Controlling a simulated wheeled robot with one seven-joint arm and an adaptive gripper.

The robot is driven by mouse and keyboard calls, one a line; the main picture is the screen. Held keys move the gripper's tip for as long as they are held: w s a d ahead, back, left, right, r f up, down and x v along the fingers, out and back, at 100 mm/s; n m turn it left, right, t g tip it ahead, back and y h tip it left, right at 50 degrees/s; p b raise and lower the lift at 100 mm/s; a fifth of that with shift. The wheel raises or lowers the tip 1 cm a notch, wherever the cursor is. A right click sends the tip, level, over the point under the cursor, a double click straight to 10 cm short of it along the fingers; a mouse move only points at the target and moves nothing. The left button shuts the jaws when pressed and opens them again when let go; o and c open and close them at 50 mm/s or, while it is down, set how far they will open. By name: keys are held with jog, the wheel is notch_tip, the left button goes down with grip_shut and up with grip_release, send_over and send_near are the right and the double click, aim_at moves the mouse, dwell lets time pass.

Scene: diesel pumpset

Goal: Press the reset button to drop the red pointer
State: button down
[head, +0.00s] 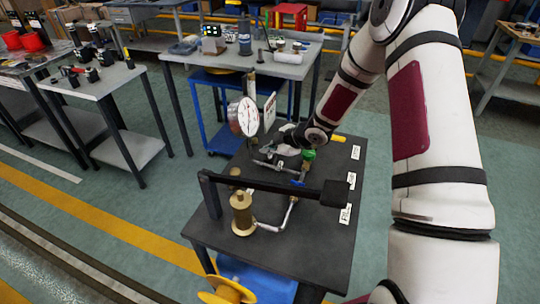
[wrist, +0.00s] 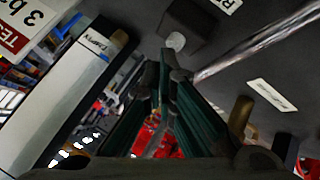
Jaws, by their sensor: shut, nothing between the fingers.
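A round gauge (head: 246,117) with a white dial and red rim stands at the back left of the dark bench; a thin dark needle shows, but I cannot make out a red pointer. I cannot tell whether this disc is the reset button.
The bench (head: 290,250) bears a long black lever (head: 270,184), a brass cylinder (head: 242,213), pipes with a green fitting (head: 309,155) and small labels (head: 345,214). A grey table (head: 285,65) stands behind. A yellow reel (head: 228,291) is low in front.

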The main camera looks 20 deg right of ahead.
jog(key=shift+f, duration=0.4)
dwell(0.3)
jog(key=shift+r, duration=0.1)
jog(key=shift+r+p, duration=0.35)
jog(key=shift+r, duration=0.45)
jog(key=shift+r+p, duration=1.4)
jog(key=shift+r, duration=1.15)
